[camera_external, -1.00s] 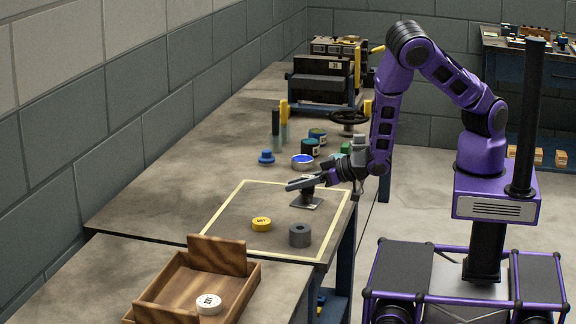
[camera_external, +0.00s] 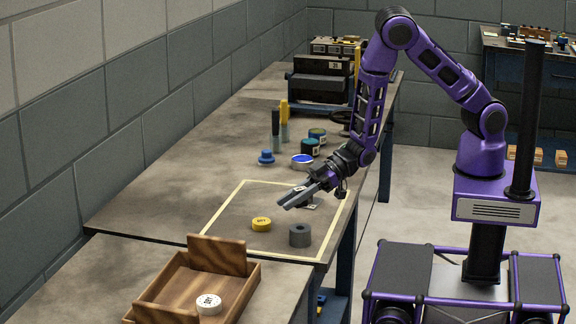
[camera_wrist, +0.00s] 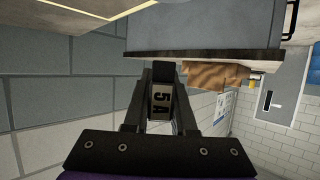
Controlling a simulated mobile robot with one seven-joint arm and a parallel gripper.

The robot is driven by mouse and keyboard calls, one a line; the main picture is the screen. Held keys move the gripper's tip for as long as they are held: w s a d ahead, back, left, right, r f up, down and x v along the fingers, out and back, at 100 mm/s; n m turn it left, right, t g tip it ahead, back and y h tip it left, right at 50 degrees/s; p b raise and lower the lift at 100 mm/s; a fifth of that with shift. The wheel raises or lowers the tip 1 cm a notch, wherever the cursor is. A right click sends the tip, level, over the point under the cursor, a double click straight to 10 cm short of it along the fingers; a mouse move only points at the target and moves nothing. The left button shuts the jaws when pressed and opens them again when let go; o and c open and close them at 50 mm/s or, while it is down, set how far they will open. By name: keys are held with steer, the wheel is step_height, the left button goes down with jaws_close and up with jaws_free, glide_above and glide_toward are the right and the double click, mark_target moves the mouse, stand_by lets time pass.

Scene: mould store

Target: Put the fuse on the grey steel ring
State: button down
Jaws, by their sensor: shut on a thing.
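My gripper (camera_external: 292,201) is shut on the fuse, a small dark piece marked "5 A" (camera_wrist: 161,101) that shows between the fingers in the wrist view. In the external view the fingers point to the left and slope down above the table, and the fuse is hard to make out. The ring's top is uncovered.
A yellow disc (camera_external: 261,224) lies left of the ring. A dark stand (camera_external: 311,205) is partly hidden behind my gripper. A wooden tray (camera_external: 170,286) holding a white disc (camera_external: 208,305) stands at the front. Cans (camera_external: 309,147) and tools stand farther back.

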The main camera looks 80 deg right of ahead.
steer(key=shift+f+b, duration=0.35)
steer(key=shift+f, duration=2.6)
steer(key=shift+f+b, duration=0.2)
steer(key=shift+b, duration=0.1)
steer(key=c, duration=0.7)
jaws_free()
steer(key=shift+c, duration=0.2)
steer(key=shift+r, duration=0.15)
steer(key=shift+r+p, duration=0.25)
steer(key=shift+p, duration=0.2)
steer(key=p+v, duration=0.1)
steer(key=v, duration=1.1)
steer(key=shift+f, duration=0.3)
